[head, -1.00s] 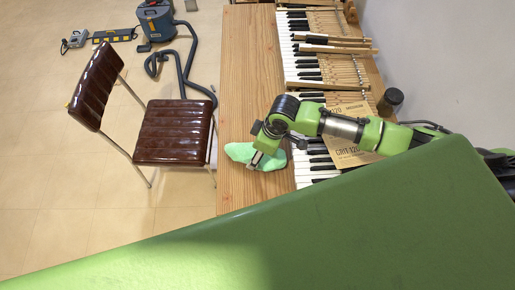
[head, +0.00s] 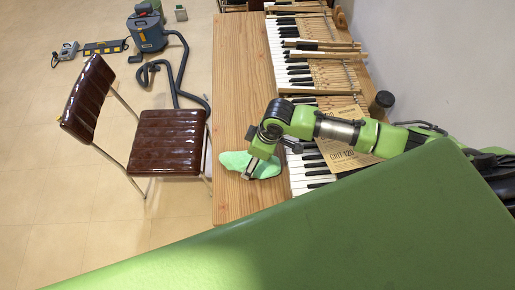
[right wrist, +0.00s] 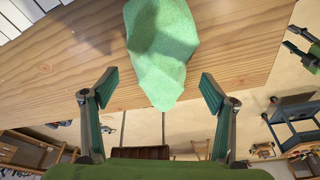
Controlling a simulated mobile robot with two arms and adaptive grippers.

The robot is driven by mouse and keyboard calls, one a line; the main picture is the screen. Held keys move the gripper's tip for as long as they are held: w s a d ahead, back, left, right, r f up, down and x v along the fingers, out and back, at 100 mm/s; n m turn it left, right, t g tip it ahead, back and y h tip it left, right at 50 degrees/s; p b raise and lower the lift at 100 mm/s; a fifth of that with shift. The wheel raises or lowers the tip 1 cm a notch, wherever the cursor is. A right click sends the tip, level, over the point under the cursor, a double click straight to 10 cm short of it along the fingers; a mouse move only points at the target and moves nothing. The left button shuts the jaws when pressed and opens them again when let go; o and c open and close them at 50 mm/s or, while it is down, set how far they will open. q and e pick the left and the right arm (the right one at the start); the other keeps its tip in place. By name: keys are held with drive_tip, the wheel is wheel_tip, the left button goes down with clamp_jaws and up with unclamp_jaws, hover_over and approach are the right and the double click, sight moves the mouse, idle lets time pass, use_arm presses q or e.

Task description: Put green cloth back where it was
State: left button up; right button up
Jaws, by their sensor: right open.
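The green cloth (head: 235,160) lies crumpled on the wooden table (head: 240,110), left of the piano keys (head: 305,182), near the table's left edge. My right gripper (head: 250,170) is over the cloth in the head view and hides part of it. In the right wrist view the gripper (right wrist: 160,88) is open, its two fingers spread apart. The cloth (right wrist: 162,45) is ahead of and between the fingers, with its narrow end towards the palm. My left gripper is not in view.
A brown chair (head: 168,138) stands left of the table. A vacuum cleaner (head: 147,32) with its hose is on the floor behind it. A brown paper sheet (head: 345,150) and a dark jar (head: 382,103) are right of the keys.

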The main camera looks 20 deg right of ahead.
drive_tip(key=v, duration=1)
drive_tip(key=shift+r+b, duration=0.25)
drive_tip(key=shift+b, duration=0.2)
drive_tip(key=shift+s, duration=0.1)
